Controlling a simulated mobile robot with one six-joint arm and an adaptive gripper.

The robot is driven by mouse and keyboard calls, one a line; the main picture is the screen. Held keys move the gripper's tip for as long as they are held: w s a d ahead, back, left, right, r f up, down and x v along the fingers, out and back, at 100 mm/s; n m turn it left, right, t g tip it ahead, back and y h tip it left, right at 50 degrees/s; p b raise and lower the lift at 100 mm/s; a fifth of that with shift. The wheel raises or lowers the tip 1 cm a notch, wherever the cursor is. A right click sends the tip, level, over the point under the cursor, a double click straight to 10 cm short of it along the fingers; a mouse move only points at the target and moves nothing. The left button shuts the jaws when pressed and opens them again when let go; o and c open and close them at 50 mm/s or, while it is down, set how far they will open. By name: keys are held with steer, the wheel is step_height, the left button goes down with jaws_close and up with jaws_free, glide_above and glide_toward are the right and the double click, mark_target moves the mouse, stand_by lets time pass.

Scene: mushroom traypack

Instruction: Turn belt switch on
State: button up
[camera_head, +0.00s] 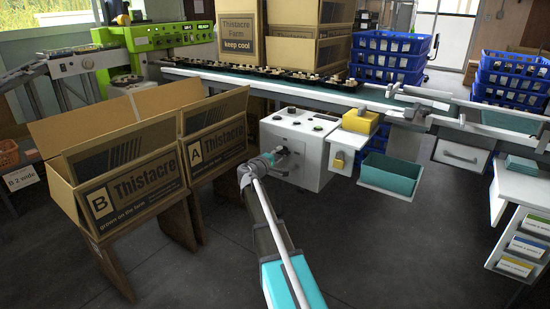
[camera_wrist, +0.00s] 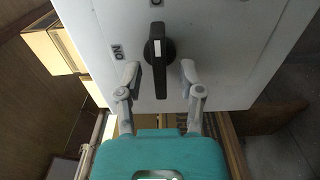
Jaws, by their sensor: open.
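The belt switch is a black rotary handle (camera_wrist: 157,85) with a white mark on the front of a white control box (camera_wrist: 215,45). In the wrist view the handle stands upright, its marked end toward an "O" label (camera_wrist: 156,3) at the top edge. An "ON" label (camera_wrist: 117,52) is to its left. My gripper (camera_wrist: 159,72) is open, one finger on each side of the handle, with a visible gap on both sides. In the head view my gripper (camera_head: 283,160) is at the front of the control box (camera_head: 313,150) and largely hides the switch.
A yellow box (camera_head: 361,121) and a teal bin (camera_head: 390,174) are right of the control box. Open cartons labelled A (camera_head: 222,143) and B (camera_head: 135,187) stand to the left. The conveyor (camera_head: 205,73) runs behind, carrying mushroom trays.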

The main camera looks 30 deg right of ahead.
steer(key=shift+w+d, duration=0.25)
steer(key=shift+d, duration=0.15)
jaws_close()
